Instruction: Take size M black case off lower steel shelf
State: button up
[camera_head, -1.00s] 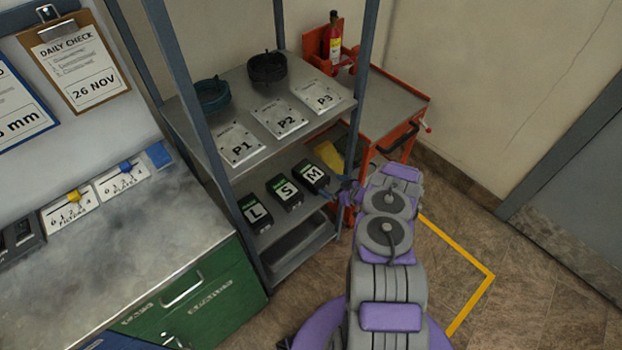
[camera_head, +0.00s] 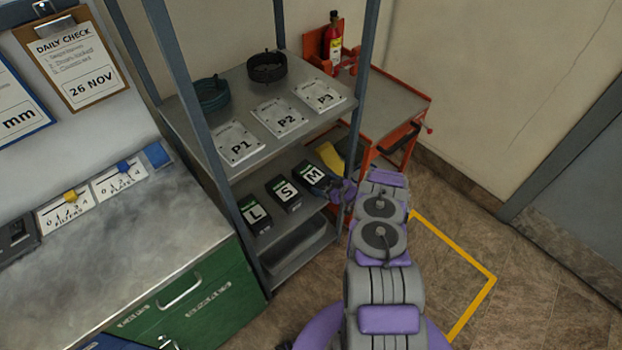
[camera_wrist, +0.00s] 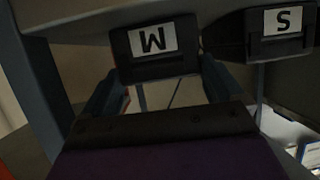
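The size M black case (camera_head: 314,176), with a white M label, lies on the lower steel shelf (camera_head: 262,180) at the right end of a row of cases. In the wrist view the M case (camera_wrist: 155,64) shows upside down, straight ahead. My gripper (camera_head: 341,191) is at the shelf's front right edge, beside the M case. In the wrist view my gripper (camera_wrist: 161,75) is open, one finger towards each side of the M case's near end. I cannot tell whether the fingers touch it.
The S case (camera_head: 284,194) sits close beside the M case, and the L case (camera_head: 254,214) is farther left. A yellow item (camera_head: 330,157) lies behind the M case. A shelf post (camera_head: 357,100) and red cart (camera_head: 400,140) stand to the right. A grey bin (camera_head: 298,246) is below.

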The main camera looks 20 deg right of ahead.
jog(key=c, duration=0.6)
jog(key=shift+r, duration=0.1)
jog(key=shift+r+p, duration=0.3)
jog(key=shift+r, duration=0.3)
jog(key=shift+s+d+r+p, duration=0.15)
jog(key=shift+s+r+p, duration=0.15)
jog(key=shift+r, duration=0.3)
jog(key=shift+s+d+r+p, duration=0.15)
jog(key=shift+r+p, duration=0.1)
jog(key=shift+r, duration=0.35)
jog(key=shift+s+d+r+p, duration=0.2)
jog(key=shift+s+d+p, duration=1.45)
jog(key=shift+s, duration=5.1)
jog(key=shift+s+d+r+p, duration=0.2)
jog(key=shift+s+d, duration=2.95)
jog(key=shift+s, duration=3.65)
jog(key=shift+s+d+r+p, duration=0.2)
jog(key=shift+s+d+p, duration=1.45)
jog(key=shift+s, duration=5.1)
jog(key=shift+d+b, duration=0.75)
